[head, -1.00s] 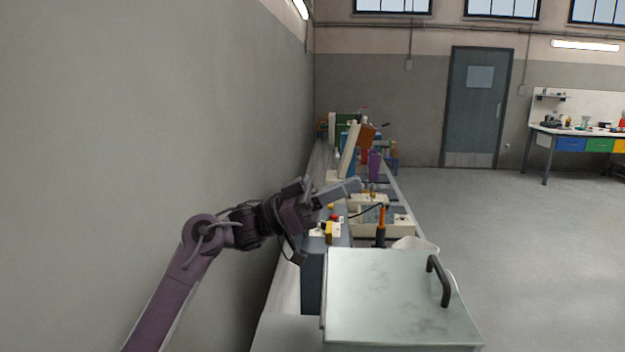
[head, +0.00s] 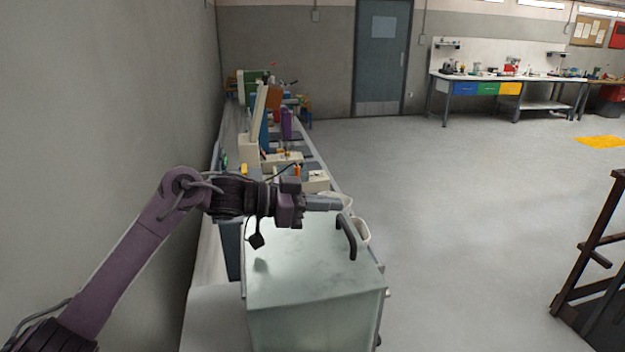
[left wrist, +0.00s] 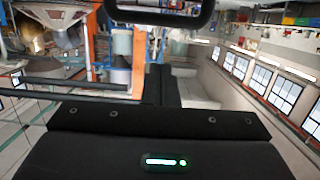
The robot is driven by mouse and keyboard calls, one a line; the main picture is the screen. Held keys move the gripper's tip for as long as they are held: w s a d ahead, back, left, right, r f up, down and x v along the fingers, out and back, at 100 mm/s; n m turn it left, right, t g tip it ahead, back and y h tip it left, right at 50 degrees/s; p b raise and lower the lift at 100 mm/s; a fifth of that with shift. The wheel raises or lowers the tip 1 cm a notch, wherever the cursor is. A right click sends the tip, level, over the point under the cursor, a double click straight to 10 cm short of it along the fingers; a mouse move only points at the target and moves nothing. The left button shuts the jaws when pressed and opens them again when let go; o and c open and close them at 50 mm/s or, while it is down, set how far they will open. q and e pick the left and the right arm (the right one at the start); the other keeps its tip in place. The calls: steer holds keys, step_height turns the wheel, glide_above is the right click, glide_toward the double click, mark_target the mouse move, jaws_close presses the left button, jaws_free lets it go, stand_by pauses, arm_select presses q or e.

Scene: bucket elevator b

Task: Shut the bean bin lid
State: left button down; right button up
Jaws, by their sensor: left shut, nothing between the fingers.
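The bean bin (head: 315,325) is a pale grey-green box standing at the near end of the bench. Its lid (head: 300,270) looks flat and down on the box; I cannot tell whether a thin gap is left at the rim. A black bar handle (head: 347,237) stands at the lid's right side. My left gripper (head: 335,204) is shut and empty, over the lid's far edge, just beyond and left of the handle. Whether it touches the lid is unclear. The left wrist view shows the gripper's dark fingers (left wrist: 160,85). My right gripper is out of view.
A white tub (head: 362,232) sits behind the bin's right side. The bench (head: 215,300) runs back along the grey wall (head: 110,110) on the left, with several devices on it. Open floor (head: 460,190) lies to the right, and a dark railing (head: 595,260) stands at the far right.

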mark_target(333, 241)
arm_select(q)
steer(key=shift+w+d+f+y+p, duration=0.1)
steer(key=shift+d+f+y+p, duration=0.3)
steer(key=shift+f, duration=0.35)
steer(key=shift+w+d+f+y+p, duration=0.15)
steer(key=shift+d+f+y, duration=0.15)
steer(key=shift+f+y, duration=0.35)
steer(key=shift+s, duration=0.1)
